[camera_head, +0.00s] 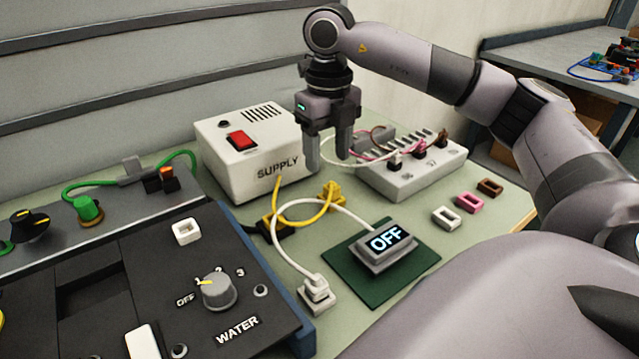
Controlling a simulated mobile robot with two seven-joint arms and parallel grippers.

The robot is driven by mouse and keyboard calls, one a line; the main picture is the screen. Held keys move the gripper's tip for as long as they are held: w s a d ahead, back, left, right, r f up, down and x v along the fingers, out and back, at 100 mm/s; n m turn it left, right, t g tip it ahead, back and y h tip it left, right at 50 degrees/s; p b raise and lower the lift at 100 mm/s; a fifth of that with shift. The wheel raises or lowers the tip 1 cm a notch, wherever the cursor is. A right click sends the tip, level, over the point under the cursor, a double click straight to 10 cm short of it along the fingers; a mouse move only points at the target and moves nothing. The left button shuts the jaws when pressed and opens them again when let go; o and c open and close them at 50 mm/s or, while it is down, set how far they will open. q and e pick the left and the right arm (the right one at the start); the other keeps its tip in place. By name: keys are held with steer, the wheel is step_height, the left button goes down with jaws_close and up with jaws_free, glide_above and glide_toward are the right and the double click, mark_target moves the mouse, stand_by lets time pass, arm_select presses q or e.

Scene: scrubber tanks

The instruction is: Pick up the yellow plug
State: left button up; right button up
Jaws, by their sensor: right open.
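The yellow plug (332,192) is on the green table, in front of the white SUPPLY box's right side. A yellow cable (318,215) runs from it to the left, toward a dark connector (277,226). My right gripper (328,160) points down, its two fingers apart with nothing between them. In the picture its fingertips are a little above the yellow plug, and a gap shows between them. I cannot tell its exact height. My left gripper is not in view.
The SUPPLY box (235,165) stands left of my right gripper. A white socket strip (415,170) with wires is to the right. A display reading OFF (383,247) and a white plug (316,287) are in front. Small coloured rings, including a pink one (470,203), lie right.

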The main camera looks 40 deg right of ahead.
mark_target(332, 186)
steer(key=f, duration=0.6)
steer(key=shift+s+d+f, duration=0.2)
steer(key=shift+s+d, duration=0.05)
steer(key=shift+s, duration=0.1)
steer(key=shift+c, duration=0.3)
jaws_close()
